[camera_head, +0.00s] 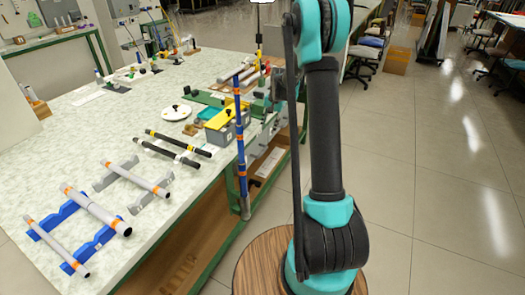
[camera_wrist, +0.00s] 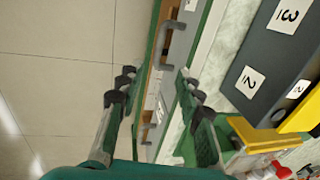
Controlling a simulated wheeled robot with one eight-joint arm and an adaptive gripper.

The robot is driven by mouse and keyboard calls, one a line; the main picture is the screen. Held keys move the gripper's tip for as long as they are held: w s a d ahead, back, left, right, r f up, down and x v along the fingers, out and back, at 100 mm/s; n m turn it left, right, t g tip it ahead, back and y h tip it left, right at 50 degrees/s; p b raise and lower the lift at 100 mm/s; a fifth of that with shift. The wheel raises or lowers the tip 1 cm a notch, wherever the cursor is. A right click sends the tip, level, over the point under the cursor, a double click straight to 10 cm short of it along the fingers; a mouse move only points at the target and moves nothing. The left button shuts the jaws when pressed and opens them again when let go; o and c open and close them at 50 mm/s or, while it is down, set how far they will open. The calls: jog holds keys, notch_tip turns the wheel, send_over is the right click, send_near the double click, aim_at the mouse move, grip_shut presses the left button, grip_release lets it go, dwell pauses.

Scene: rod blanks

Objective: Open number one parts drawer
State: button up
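Two drawer fronts line the bench edge in the wrist view, which is turned sideways. The upper drawer front (camera_wrist: 183,45) has a grey bar handle (camera_wrist: 168,52) and a pale label. The lower drawer front (camera_wrist: 158,112) also has a grey handle (camera_wrist: 148,126) and a label. I cannot read the number on either label. My gripper (camera_wrist: 156,78) is open and empty, its dark fingertips on either side of the drawer strip, apparently short of the handles. In the head view my arm hides much of the drawer area, and the gripper is not clear there.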

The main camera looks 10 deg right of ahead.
aim_at(263, 152)
jog(key=f, duration=0.5)
jog(key=w+a+f, duration=0.1)
jog(key=f, duration=0.4)
jog(key=w+a+f, duration=0.1)
jog(key=f, duration=0.4)
jog(key=shift+a+f, duration=0.25)
jog(key=shift+f, duration=0.05)
jog(key=shift+s, duration=0.1)
grip_shut()
